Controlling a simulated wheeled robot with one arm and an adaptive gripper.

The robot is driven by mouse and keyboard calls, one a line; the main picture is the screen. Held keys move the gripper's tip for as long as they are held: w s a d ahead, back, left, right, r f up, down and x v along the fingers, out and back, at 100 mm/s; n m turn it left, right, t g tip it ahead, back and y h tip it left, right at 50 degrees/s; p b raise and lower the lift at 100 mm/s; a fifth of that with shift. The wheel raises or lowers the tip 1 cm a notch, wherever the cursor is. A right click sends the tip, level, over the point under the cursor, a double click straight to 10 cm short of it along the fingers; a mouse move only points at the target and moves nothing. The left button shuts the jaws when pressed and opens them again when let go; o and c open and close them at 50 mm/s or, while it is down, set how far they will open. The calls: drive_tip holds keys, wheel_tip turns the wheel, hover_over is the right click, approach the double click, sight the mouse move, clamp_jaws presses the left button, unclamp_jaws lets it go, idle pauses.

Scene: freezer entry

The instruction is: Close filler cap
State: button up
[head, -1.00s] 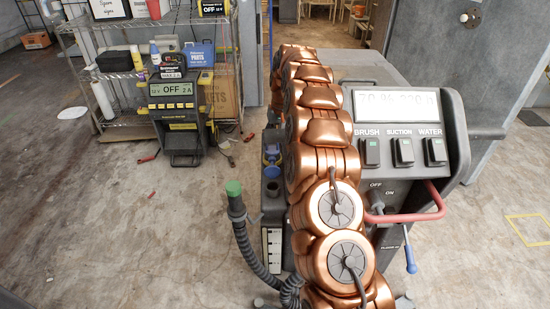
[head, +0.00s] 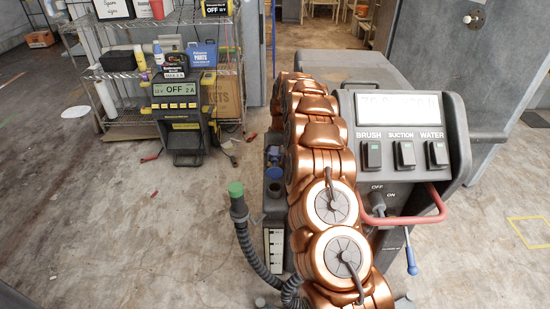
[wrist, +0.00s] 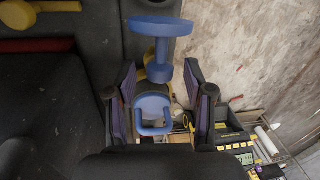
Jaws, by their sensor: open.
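In the wrist view, a blue cap with a loop handle (wrist: 153,113) sits between the two fingers of my gripper (wrist: 163,112). The fingers are spread, with one on each side of the cap, and I cannot tell whether either touches it. A blue round disc on a stem (wrist: 160,27) shows above it, outside the fingers. In the head view, a blue round piece (head: 274,172) is on the dark machine (head: 460,150), left of my arm. My arm hides most of my gripper there. I cannot tell how the cap sits on its opening.
A hose with a green end (head: 237,190) rises left of the machine. A red bar (head: 405,216) and a switch panel (head: 405,150) are at right. A wire shelf (head: 130,70) and a battery charger (head: 175,115) stand behind left. The floor at left is mostly clear.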

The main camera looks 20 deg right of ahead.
drive_tip(key=shift+c, duration=0.2)
clamp_jaws()
idle(0.4)
